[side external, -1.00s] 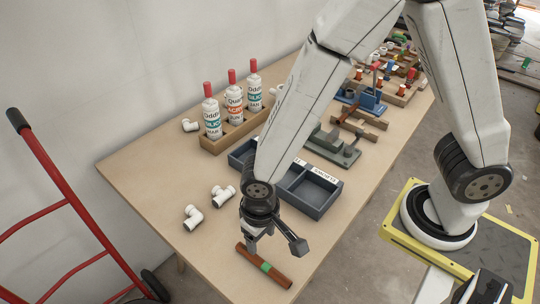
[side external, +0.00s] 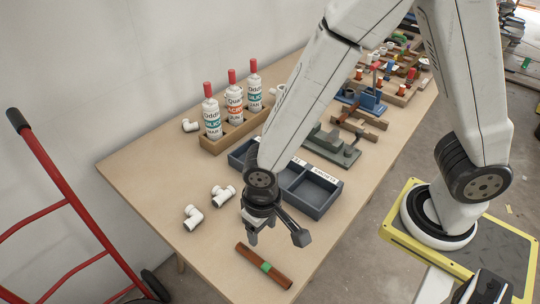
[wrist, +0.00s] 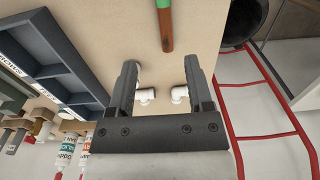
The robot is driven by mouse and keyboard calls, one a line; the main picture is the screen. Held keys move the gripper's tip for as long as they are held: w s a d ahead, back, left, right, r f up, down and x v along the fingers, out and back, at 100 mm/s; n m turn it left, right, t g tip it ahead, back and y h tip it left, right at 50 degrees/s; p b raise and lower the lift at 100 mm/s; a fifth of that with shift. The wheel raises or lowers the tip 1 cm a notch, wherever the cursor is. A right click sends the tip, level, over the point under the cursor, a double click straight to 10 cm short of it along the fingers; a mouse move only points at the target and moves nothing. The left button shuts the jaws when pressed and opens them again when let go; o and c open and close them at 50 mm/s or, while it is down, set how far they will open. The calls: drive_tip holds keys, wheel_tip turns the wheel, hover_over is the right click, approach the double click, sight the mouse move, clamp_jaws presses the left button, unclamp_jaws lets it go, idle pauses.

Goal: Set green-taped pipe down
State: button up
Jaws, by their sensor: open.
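The green-taped pipe (side external: 263,267) is a reddish-brown tube with a green band around its middle. It lies flat on the wooden table near the front edge in the side view. In the wrist view one end of the pipe (wrist: 165,30) shows at the top, beyond the fingertips, with part of the green band. My gripper (side external: 252,236) is above the table, just behind the pipe's left end and apart from it. In the wrist view the two fingers of my gripper (wrist: 160,75) are spread with nothing between them.
Two white elbow fittings (side external: 193,218) and (side external: 223,195) lie left of my gripper. A dark divided tray (side external: 311,191) stands behind it. White bottles (side external: 234,103) stand in a wooden rack farther back. A red hand truck (side external: 55,180) stands off the table's left. Table around the pipe is clear.

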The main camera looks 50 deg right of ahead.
drive_tip(key=d+r+t, duration=0.1)
drive_tip(key=d+r, duration=0.3)
drive_tip(key=d, duration=0.5)
drive_tip(key=w+d+r+t, duration=0.1)
drive_tip(key=d+r, duration=0.3)
drive_tip(key=d, duration=0.5)
drive_tip(key=shift+w+d, duration=0.3)
drive_tip(key=shift+f, duration=0.1)
